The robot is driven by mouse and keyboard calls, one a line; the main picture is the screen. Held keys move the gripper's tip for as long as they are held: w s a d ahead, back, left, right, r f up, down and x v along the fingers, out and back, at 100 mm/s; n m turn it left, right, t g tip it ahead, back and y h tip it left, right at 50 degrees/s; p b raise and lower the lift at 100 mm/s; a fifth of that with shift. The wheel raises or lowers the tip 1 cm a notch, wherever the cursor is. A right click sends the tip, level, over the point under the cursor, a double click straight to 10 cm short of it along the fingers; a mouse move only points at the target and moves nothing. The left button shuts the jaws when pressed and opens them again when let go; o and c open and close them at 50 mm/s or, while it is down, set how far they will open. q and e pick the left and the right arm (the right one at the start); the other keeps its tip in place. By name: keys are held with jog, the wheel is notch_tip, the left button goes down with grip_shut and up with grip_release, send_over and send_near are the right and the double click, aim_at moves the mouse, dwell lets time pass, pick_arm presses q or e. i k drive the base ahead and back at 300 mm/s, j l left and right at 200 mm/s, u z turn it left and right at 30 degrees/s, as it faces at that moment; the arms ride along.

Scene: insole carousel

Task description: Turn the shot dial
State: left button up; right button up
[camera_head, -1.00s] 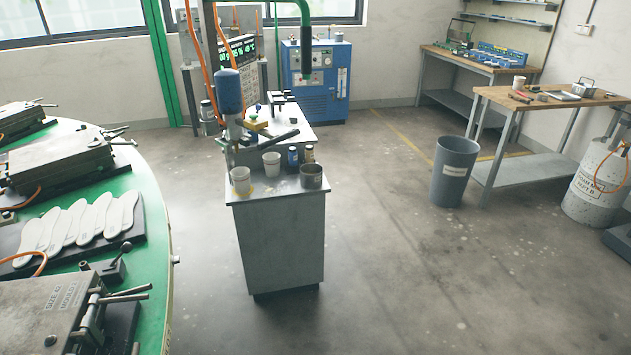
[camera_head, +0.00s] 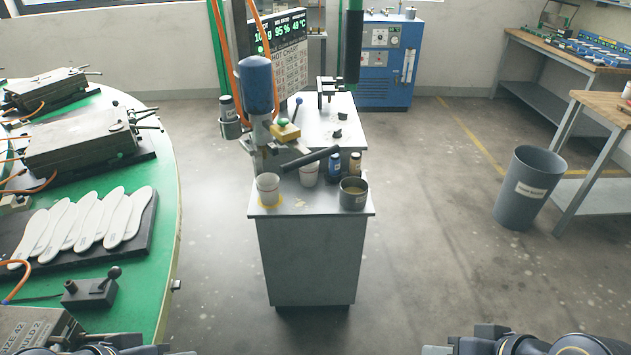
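No shot dial can be told apart for sure in the head view. A dosing station stands ahead on a grey cabinet (camera_head: 308,260), with a blue cylinder (camera_head: 257,84) on a metal head. Behind it is a display panel (camera_head: 280,45) with green digits and a chart. A small black piece (camera_head: 337,133) lies on the white top behind, too small to identify. Parts of my two dark arms show at the bottom left and bottom right edges. Neither gripper's fingertips can be seen, and both arms are well short of the cabinet.
A green round table (camera_head: 165,205) with moulds and white insoles (camera_head: 88,222) is on the left. Cups, a metal pot (camera_head: 353,193) and small bottles stand on the cabinet. A grey bin (camera_head: 530,188) and a workbench are right. The floor before the cabinet is clear.

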aim_at(337, 134)
jog(key=u, duration=0.4)
jog(key=j+u, duration=0.1)
jog(key=u, duration=0.7)
jog(key=j+u, duration=0.1)
jog(key=u, duration=0.7)
jog(key=k+l+z, duration=0.1)
jog(key=l+z, duration=1.05)
jog(key=i+l+z, duration=0.1)
jog(key=l+z, duration=0.25)
jog(key=l, duration=0.15)
